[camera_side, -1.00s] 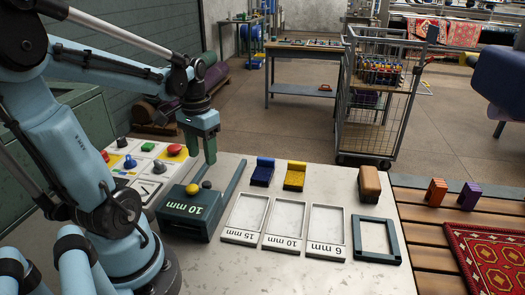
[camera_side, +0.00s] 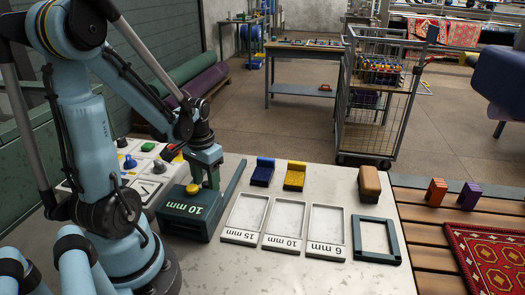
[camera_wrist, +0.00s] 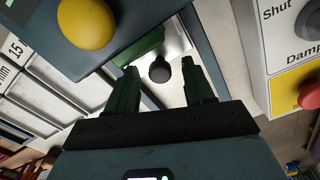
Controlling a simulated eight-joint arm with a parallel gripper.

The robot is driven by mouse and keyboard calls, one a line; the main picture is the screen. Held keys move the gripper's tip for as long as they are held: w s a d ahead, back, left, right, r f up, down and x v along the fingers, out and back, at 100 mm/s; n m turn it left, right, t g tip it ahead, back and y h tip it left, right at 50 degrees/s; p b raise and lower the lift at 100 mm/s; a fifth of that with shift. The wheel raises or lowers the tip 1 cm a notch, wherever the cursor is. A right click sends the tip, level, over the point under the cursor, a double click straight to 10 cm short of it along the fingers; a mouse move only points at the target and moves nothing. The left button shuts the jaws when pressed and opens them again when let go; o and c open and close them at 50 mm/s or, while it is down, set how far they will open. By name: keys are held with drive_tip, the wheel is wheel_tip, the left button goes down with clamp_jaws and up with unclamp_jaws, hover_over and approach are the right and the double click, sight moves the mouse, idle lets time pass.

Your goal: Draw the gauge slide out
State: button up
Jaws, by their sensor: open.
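The gauge unit (camera_side: 188,222) is a dark green box marked 10 mm at the left of the bench. A yellow knob (camera_side: 192,189) stands on its top; it also shows in the wrist view (camera_wrist: 87,22). A small dark round knob (camera_wrist: 160,72) sits on a bright metal strip (camera_wrist: 173,45) in the wrist view, apparently the slide. My gripper (camera_side: 210,182) is low at the back of the box. In the wrist view its open fingers (camera_wrist: 160,84) stand on either side of the dark knob. Contact cannot be told. The dark knob is hidden in the side view.
A control panel (camera_side: 148,165) with buttons lies left of the box. Trays marked 15 mm (camera_side: 238,238), 10 mm (camera_side: 282,244) and 6 mm (camera_side: 324,248) lie to the right. A blue block (camera_side: 262,173) and a yellow block (camera_side: 294,176) stand behind them.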

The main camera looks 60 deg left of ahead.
drive_tip(key=shift+c, duration=0.4)
clamp_jaws()
drive_tip(key=w+a, duration=1)
drive_tip(key=shift+w+a, duration=0.1)
drive_tip(key=shift+o, duration=0.4)
unclamp_jaws()
wheel_tip(320, 180, up, 12)
idle(0.4)
